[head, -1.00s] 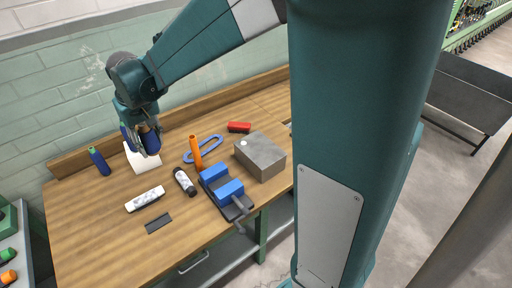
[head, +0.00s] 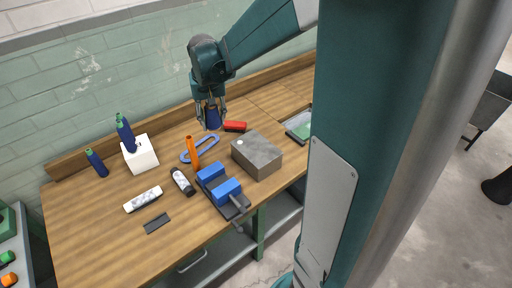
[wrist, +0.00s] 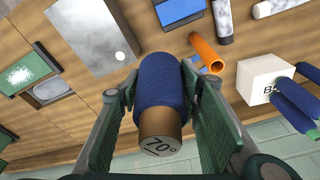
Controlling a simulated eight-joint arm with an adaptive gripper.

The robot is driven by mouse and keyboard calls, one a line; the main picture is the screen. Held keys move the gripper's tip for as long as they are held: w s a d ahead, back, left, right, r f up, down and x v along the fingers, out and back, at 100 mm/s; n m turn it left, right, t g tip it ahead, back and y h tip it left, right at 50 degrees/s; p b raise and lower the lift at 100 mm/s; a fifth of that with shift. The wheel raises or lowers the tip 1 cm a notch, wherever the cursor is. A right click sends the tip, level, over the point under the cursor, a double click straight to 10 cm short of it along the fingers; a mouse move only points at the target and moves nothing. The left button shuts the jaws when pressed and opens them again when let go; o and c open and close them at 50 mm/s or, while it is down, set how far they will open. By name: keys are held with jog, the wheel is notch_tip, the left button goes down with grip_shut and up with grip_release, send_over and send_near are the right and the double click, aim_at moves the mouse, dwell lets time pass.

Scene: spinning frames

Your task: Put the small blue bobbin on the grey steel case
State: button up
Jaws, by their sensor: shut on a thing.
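My gripper (head: 210,118) is shut on a blue bobbin (wrist: 160,82), which also shows in the head view (head: 212,120). The bobbin's brown end, marked 70°, faces the wrist camera. In the head view my gripper is over the back of the bench, left of the red block and behind the grey steel case (head: 262,160). The case is a box with a pale round spot on its top; it also shows at the upper left of the wrist view (wrist: 85,30). Its visible top carries no bobbin. The gap beneath the held bobbin cannot be judged.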

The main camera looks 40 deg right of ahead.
jog(key=s+d+m+p, duration=0.1)
jog(key=s+d+m, duration=0.45)
jog(key=d, duration=0.95)
jog(key=shift+n+h, duration=0.3)
jog(key=shift+n, duration=0.35)
jog(key=shift+s+d+f, duration=0.1)
jog(key=shift+s+f, duration=0.2)
jog(key=shift+f, duration=0.55)
jog(key=shift+s+f, duration=0.3)
jog(key=shift+f, duration=0.5)
jog(key=shift+s+d+f, duration=0.1)
jog(key=shift+s+f, duration=0.2)
jog(key=shift+f, duration=0.55)
send_over(256, 145)
jog(key=shift+s+a+f, duration=0.1)
jog(key=shift+s+f, duration=0.05)
jog(key=shift+f, duration=1.3)
jog(key=shift+s+a+f, duration=0.1)
jog(key=shift+f, duration=1.35)
jog(key=shift+f, duration=0.1)
jog(key=shift+f, duration=2)
jog(key=shift+f, duration=0.15)
